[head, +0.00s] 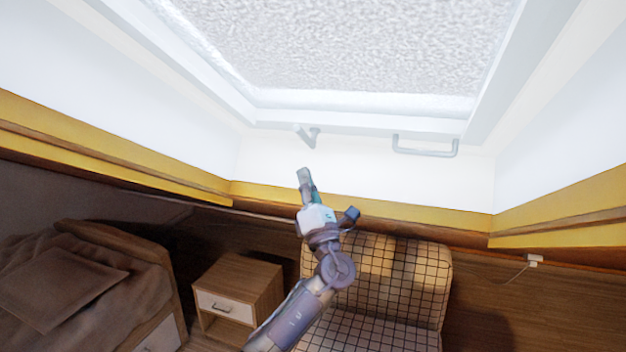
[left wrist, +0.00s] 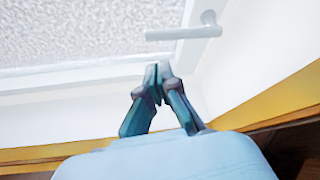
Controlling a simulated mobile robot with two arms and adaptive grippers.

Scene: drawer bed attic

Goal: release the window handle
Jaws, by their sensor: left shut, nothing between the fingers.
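The window handle (head: 305,134) is a pale grey lever on the lower part of the white window frame, left of the middle in the head view. It also shows at the top of the left wrist view (left wrist: 182,33), with its round mount at the right end. My left gripper (head: 304,172) is below the handle in the head view and visibly apart from it. In the left wrist view the fingertips (left wrist: 162,70) are together and empty, with a gap between them and the handle. My right gripper is not in view.
A second, bar-shaped grey handle (head: 425,149) is to the right on the frame. The frosted window pane (head: 350,45) is above. Yellow trim (head: 380,206) runs below the white recess. A checked armchair (head: 405,275), a nightstand (head: 240,285) and a bed (head: 85,285) stand lower down.

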